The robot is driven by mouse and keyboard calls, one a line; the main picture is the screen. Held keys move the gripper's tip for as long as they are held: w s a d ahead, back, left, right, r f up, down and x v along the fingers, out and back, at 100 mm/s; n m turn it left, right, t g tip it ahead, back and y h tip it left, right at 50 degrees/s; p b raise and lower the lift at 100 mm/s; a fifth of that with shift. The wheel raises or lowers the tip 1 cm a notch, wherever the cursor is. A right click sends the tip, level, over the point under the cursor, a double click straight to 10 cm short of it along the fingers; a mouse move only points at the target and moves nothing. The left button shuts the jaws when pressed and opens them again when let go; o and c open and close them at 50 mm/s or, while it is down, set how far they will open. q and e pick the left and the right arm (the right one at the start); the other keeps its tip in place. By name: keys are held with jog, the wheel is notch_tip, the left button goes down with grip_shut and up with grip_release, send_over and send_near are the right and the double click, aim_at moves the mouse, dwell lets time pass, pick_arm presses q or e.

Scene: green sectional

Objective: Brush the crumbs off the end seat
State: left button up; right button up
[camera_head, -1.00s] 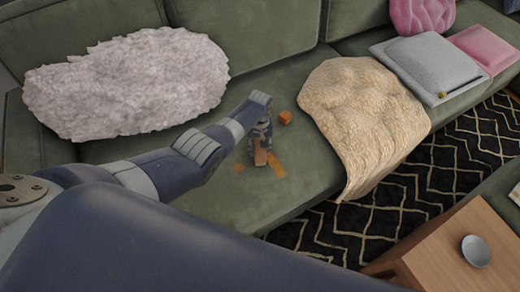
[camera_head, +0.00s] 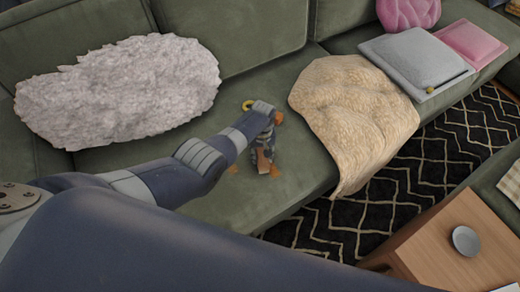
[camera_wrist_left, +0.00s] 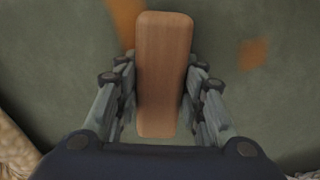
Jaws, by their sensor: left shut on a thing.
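My left gripper (camera_head: 265,148) is over the green end seat (camera_head: 225,205), shut on a wooden-backed brush (camera_wrist_left: 163,75). In the head view the brush (camera_head: 263,161) shows as a brown piece below the fingers. Its bristles are hidden, and I cannot tell whether it touches the seat. Orange crumb patches (camera_head: 233,168) lie beside and under the gripper, partly covered by it. In the left wrist view one patch (camera_wrist_left: 125,18) is by the brush's far end and another (camera_wrist_left: 253,53) is to the right. My right gripper is not in view.
A fluffy pale cushion (camera_head: 115,90) leans at the left back. A tan throw (camera_head: 355,110) covers the seat to the right. A wooden table (camera_head: 440,235) with a bowl (camera_head: 466,241) stands lower right.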

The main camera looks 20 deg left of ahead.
aim_at(269, 166)
pick_arm(q)
jog(key=shift+s+d+r+p, duration=0.1)
jog(key=shift+s+d+p, duration=0.35)
jog(key=shift+s+d, duration=0.4)
jog(key=shift+d, duration=0.1)
jog(key=shift+s+d, duration=0.1)
jog(key=shift+d, duration=0.05)
jog(key=shift+s+d+p, duration=0.1)
jog(key=shift+s+p, duration=0.05)
jog(key=shift+p, duration=0.15)
jog(key=shift+s+d+f+p, duration=0.25)
jog(key=shift+s+d+p, duration=0.25)
jog(key=shift+s+d, duration=0.35)
jog(key=shift+s+d+f, duration=0.15)
jog(key=shift+s+d, duration=0.25)
jog(key=shift+s, duration=0.1)
jog(key=shift+s+d+p, duration=0.6)
jog(key=shift+d+p, duration=0.05)
jog(key=shift+p, duration=0.05)
jog(key=shift+s+d, duration=0.5)
jog(key=shift+d, duration=0.1)
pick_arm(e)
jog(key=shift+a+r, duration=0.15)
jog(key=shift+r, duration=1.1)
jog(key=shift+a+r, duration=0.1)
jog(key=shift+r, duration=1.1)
pick_arm(q)
jog(key=shift+p, duration=0.3)
